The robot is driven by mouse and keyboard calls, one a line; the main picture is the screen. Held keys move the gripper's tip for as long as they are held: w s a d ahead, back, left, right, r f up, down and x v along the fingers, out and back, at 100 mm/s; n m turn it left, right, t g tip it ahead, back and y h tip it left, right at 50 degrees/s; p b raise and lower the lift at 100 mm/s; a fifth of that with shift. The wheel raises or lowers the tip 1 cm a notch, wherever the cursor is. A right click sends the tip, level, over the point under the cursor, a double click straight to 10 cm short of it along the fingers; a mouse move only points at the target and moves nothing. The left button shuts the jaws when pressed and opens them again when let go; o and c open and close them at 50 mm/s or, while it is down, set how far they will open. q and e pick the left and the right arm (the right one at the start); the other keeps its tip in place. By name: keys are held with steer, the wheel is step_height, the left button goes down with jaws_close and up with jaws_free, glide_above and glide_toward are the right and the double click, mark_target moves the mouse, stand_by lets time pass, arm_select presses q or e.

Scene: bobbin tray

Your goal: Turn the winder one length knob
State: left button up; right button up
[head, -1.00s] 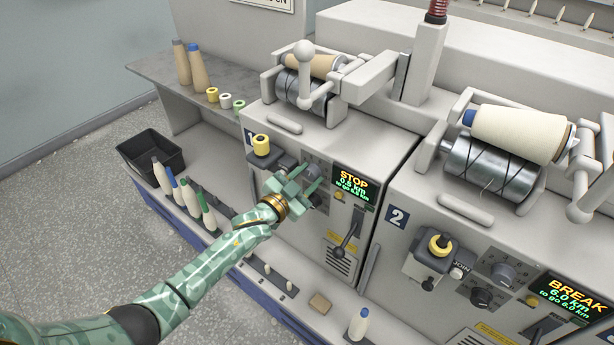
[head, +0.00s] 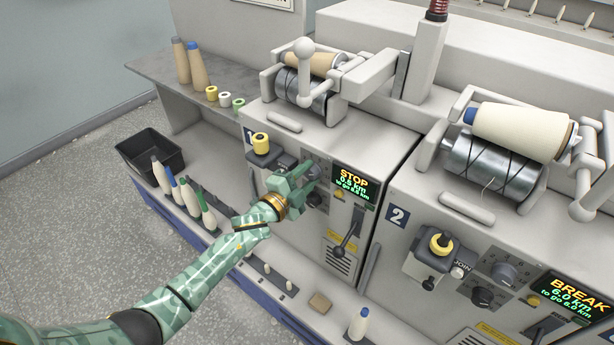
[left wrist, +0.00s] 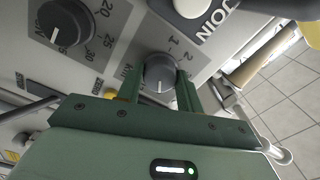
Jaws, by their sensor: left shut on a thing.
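Winder one is the left machine, marked 1, with a lit screen (head: 352,184) reading STOP. My left gripper (head: 310,176) is at its front panel, left of the screen. In the left wrist view a round grey knob (left wrist: 160,74) sits between the two green fingers, which touch its sides. Its white pointer line faces the gripper, and the digits 1 and 2 are printed beside it. A second dark knob (left wrist: 66,24) with a scale of 20, 25 and 30 is apart from the fingers. The head view mostly hides the held knob. My right gripper is not in view.
A JOIN button (left wrist: 190,6) is close beside the held knob. Winder two (head: 400,240) is on the right. Several bobbins stand on the lower ledge.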

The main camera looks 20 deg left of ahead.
arm_select(q)
steer(key=shift+f, duration=0.1)
stand_by(0.3)
steer(key=o, duration=1)
steer(key=shift+s, duration=0.1)
steer(key=p+v, duration=0.3)
steer(key=v, duration=1.3)
steer(key=shift+s, duration=0.1)
